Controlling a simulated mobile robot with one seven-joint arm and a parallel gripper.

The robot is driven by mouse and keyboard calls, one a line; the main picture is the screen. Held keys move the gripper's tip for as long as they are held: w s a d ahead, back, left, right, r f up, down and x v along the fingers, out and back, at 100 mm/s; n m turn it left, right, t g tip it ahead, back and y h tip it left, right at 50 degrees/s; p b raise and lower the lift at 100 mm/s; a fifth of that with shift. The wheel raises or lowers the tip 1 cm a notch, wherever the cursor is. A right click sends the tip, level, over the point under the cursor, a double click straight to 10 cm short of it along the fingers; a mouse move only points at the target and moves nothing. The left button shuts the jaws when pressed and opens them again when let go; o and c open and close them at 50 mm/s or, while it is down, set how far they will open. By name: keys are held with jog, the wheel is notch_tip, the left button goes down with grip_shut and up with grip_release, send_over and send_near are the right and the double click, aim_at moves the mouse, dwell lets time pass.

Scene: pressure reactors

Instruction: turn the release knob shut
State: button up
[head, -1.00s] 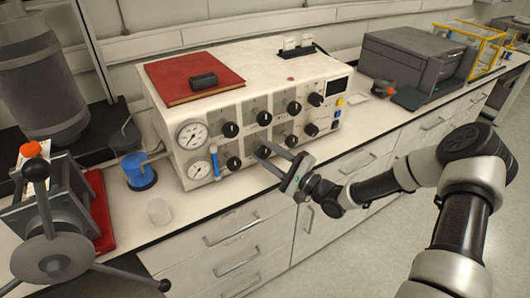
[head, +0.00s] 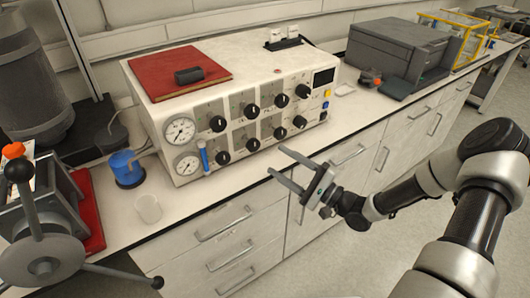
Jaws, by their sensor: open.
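The white control box (head: 240,70) on the bench has a front panel with two rows of black knobs. The upper row includes a knob at the left (head: 218,124), and the lower row has one below it (head: 222,158). I cannot tell from the picture which one is the release knob. My gripper (head: 277,161) is open and empty, in front of the panel's lower right part. Its fingers point left toward the panel and appear apart from every knob.
Two gauges (head: 180,131) and a blue tube (head: 204,158) are on the panel's left. A blue cup (head: 126,170) and white beaker (head: 148,208) stand left of it. A spoked handwheel (head: 45,265) stands front left. The counter edge runs below my gripper.

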jog(key=v, duration=0.7)
jog(key=shift+w+a+r, duration=0.1)
jog(key=shift+w, duration=0.05)
